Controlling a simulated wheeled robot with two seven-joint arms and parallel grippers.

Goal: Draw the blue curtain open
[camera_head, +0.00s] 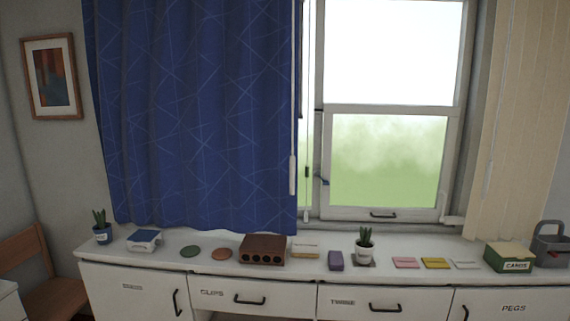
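The blue curtain (200,115) with thin pale lines hangs over the left part of the window (385,155). Its right edge is near the middle of the view, and its hem hangs just above the white counter. A thin white rod (292,175) with a thicker grip hangs along the curtain's right edge. A second thin cord (307,170) hangs just right of it. The window's right part is uncovered. Neither of my grippers is in view.
The white counter (285,268) below holds a plant (102,232), a brown box (262,250), a potted plant (364,248), a green box (508,257) and a grey caddy (550,245). A cream curtain (520,130) hangs at the right. A wooden chair (40,270) stands at the left.

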